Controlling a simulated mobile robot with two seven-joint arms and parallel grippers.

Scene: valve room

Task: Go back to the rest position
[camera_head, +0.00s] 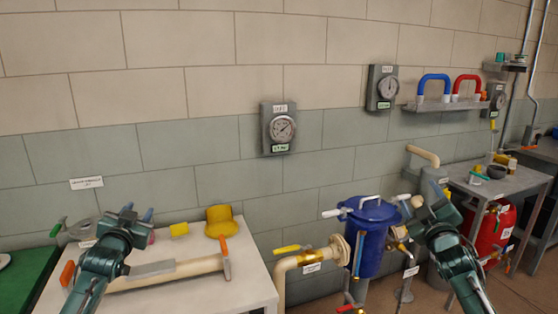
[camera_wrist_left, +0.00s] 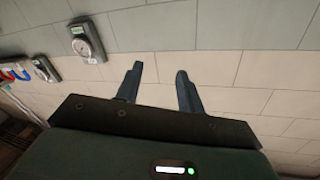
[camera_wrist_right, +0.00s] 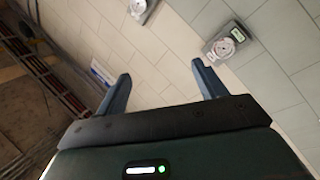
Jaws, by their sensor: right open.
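My left gripper (camera_head: 139,215) is raised over the white table at the left in the head view. In the left wrist view its two fingers (camera_wrist_left: 159,88) stand apart with only wall between them, so it is open and empty. My right gripper (camera_head: 426,205) is raised just right of the blue vessel (camera_head: 371,240) in the head view and hides part of what is behind it. In the right wrist view its fingers (camera_wrist_right: 163,88) are apart with nothing between them. I cannot tell from the head view whether it touches anything.
The white table (camera_head: 210,292) carries a pipe (camera_head: 185,269) and a yellow hard hat (camera_head: 222,221). A yellow-handled valve (camera_head: 290,249) joins the vessel's left side. A grey table (camera_head: 500,185) and a red tank (camera_head: 493,235) stand at the right. Gauges (camera_head: 281,129) hang on the wall.

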